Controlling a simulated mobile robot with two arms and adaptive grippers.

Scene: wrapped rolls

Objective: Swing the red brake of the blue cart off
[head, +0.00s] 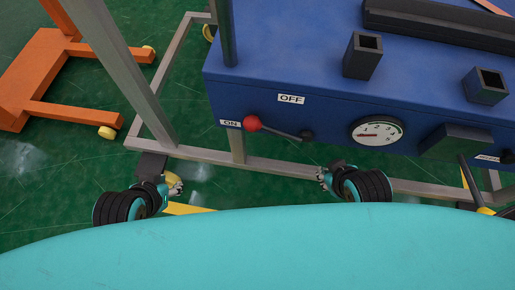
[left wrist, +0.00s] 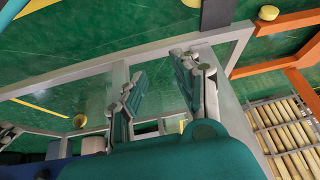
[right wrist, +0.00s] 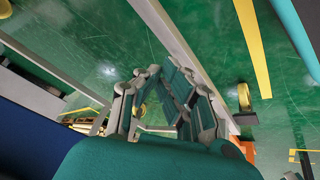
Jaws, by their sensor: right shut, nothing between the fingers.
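The blue cart (head: 300,65) fills the upper right of the head view. Its red brake is a dark lever with a red ball knob (head: 252,123). The lever points left from a dark pivot, and the knob is beside the ON label (head: 230,123). The OFF label (head: 291,99) is above the lever. My left gripper (head: 178,186) is below and left of the knob, apart from it; in the left wrist view (left wrist: 160,82) its fingers are spread and empty. My right gripper (head: 322,178) is below the pivot, and it is shut and empty in the right wrist view (right wrist: 165,75).
A round gauge (head: 377,133) and a dark block sit right of the lever on the cart's front. A grey metal frame (head: 275,166) runs under the cart. An orange wheeled frame (head: 85,113) stands at left on green floor.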

